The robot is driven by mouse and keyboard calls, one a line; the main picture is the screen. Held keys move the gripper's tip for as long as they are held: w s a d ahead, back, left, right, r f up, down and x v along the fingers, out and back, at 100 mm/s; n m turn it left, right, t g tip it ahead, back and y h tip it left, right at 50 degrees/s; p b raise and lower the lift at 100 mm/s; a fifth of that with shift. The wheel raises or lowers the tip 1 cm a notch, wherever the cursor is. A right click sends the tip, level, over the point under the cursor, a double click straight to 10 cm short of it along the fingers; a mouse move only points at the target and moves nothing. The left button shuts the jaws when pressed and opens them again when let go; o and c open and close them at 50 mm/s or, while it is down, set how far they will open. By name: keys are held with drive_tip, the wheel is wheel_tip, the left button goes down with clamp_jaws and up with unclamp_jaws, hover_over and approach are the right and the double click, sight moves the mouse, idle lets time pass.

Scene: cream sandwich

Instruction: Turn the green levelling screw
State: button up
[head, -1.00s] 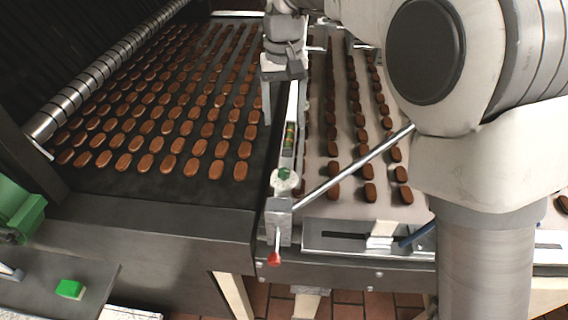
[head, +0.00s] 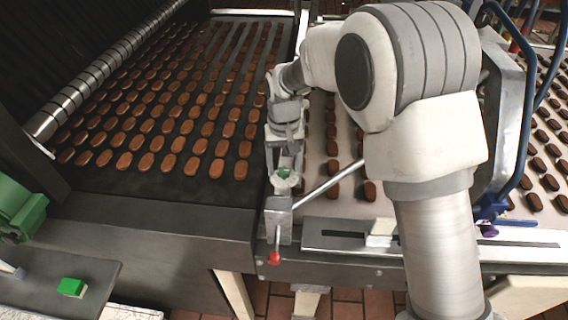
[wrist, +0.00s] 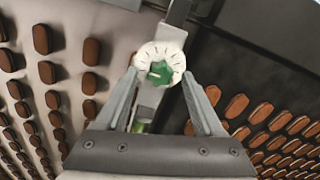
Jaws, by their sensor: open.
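The green levelling screw (head: 282,173) sits on a pale dial (head: 288,182) with dark marks, on top of a metal bracket between the two conveyors. In the wrist view the green screw (wrist: 159,73) shows from above, with a white mark on it, and the dial (wrist: 147,54) surrounds it. My gripper (head: 284,170) is open and empty, close to the screw. In the wrist view its two fingers (wrist: 158,80) reach up on either side below the dial, with the screw between and just beyond their tips. I cannot tell whether they touch it.
A dark conveyor (head: 190,188) with rows of brown biscuits lies left, a pale one (head: 345,195) right. A red-tipped lever (head: 274,257) hangs below the bracket, and a metal rod (head: 330,184) runs up-right from it. A green button (head: 71,287) sits front left.

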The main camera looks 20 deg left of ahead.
drive_tip(key=shift+c, duration=0.2)
clamp_jaws()
drive_tip(key=shift+f+n+b, duration=0.15)
drive_tip(key=shift+n+b, duration=0.2)
drive_tip(key=shift+n, duration=0.45)
drive_tip(key=shift+o, duration=0.2)
unclamp_jaws()
